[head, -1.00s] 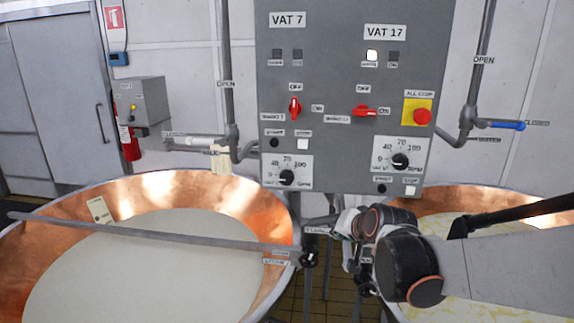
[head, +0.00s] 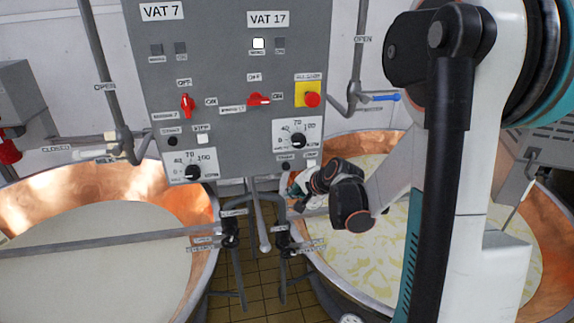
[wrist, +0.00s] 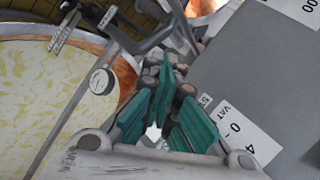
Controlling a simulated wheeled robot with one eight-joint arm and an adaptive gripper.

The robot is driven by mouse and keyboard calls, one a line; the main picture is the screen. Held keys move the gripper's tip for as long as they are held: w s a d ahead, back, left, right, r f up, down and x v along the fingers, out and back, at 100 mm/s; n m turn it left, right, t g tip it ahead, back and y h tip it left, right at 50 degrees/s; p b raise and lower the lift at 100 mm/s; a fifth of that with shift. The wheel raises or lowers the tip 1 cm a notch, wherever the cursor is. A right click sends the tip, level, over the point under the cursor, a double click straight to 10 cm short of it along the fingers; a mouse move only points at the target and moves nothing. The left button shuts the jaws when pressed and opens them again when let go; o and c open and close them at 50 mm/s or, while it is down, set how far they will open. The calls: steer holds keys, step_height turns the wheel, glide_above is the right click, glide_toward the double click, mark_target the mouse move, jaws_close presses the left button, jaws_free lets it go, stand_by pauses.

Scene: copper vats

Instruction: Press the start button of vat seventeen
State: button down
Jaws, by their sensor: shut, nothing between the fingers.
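The control panel (head: 225,80) has a VAT 17 column (head: 268,19) on its right. That column's start button (head: 286,166) is small, round and black, at the panel's lower edge under the dial. A pale stop button (head: 311,163) sits to its right. The VAT 17 red switch (head: 259,99) points sideways toward ON, and the column's left lamp (head: 258,43) is lit white. My gripper (head: 296,184) is just below the start button in the head view; contact cannot be told. In the wrist view its teal fingers (wrist: 165,95) are shut and empty, beside the panel face. The start button is not discernible there.
Copper vats (head: 150,195) stand left and right, the right one (head: 375,145) under my arm. Pipes and valve handles (head: 230,228) hang below the panel. A red all-stop button (head: 312,99) on yellow is above the dial. Tiled floor (head: 262,285) shows between the vats.

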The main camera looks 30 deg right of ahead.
mark_target(286, 166)
steer(key=shift+w, duration=0.1)
steer(key=w+d, duration=0.2)
steer(key=w, duration=0.6)
steer(key=shift+w+d, duration=0.15)
steer(key=shift+d, duration=0.05)
steer(key=shift+w, duration=0.1)
stand_by(1.5)
steer(key=shift+w+d, duration=0.1)
steer(key=shift+w, duration=0.2)
steer(key=shift+w+d, duration=0.15)
steer(key=shift+w, duration=0.3)
stand_by(0.8)
steer(key=shift+s+b, duration=0.1)
steer(key=shift+b, duration=0.2)
steer(key=shift+s+a, duration=0.25)
steer(key=shift+s, duration=0.55)
